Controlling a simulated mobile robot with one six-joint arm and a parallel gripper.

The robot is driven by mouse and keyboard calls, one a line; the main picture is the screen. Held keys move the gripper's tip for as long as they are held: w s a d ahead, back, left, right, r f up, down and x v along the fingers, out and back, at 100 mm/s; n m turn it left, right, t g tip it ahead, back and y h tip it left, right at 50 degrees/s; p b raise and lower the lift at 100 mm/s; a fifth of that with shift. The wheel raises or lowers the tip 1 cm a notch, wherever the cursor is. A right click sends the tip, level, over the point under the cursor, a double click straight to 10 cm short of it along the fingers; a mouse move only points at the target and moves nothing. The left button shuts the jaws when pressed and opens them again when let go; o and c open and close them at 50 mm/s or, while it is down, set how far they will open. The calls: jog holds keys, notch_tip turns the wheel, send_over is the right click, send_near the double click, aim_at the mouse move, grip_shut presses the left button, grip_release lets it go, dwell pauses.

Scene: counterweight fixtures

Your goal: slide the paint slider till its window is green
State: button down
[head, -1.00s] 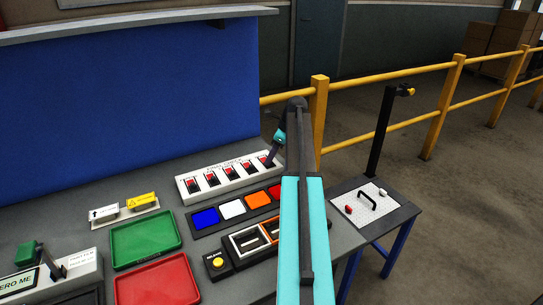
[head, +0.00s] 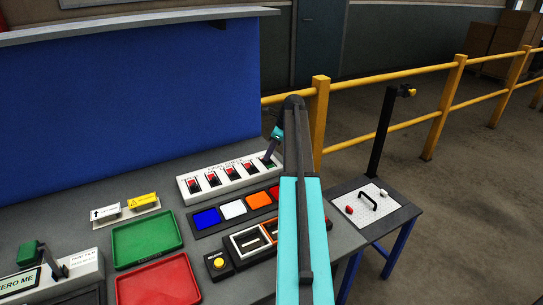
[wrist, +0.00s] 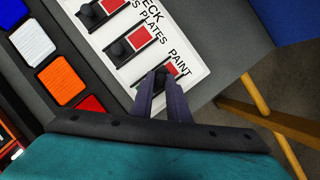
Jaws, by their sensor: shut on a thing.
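The white slider panel (head: 230,174) lies on the bench, with a row of black knobs and small coloured windows. The paint slider is at its right end; its knob (wrist: 162,77) sits between my fingertips beside the PAINT label in the wrist view. My gripper (wrist: 161,84) is shut on this knob, and also shows over the panel's right end in the head view (head: 268,157). In the wrist view a strip of red (wrist: 173,68) shows beside the knob. In the head view the paint window looks partly greenish, but it is too small to be sure. My fingers hide part of it.
The other sliders show red windows. In front lie blue, white, orange and red pads (head: 233,209), a green tray (head: 147,240) and a red tray (head: 158,281). A side table (head: 400,215) with a post and a yellow railing (head: 400,70) stand right.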

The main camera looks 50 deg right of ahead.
jog(key=shift+w+d+r, duration=0.1)
jog(key=shift+w+d, duration=0.1)
jog(key=shift+w, duration=0.35)
jog(key=shift+w+d, duration=0.15)
jog(key=shift+w, duration=0.35)
jog(key=c, duration=1.7)
grip_release()
jog(key=shift+w, duration=0.1)
jog(key=shift+s+d+r, duration=0.1)
jog(key=shift+s+r, duration=0.2)
jog(key=shift+r, duration=0.05)
jog(key=b+v, duration=0.3)
jog(key=v, duration=0.9)
jog(key=shift+r, duration=0.4)
jog(key=shift+s, duration=0.1)
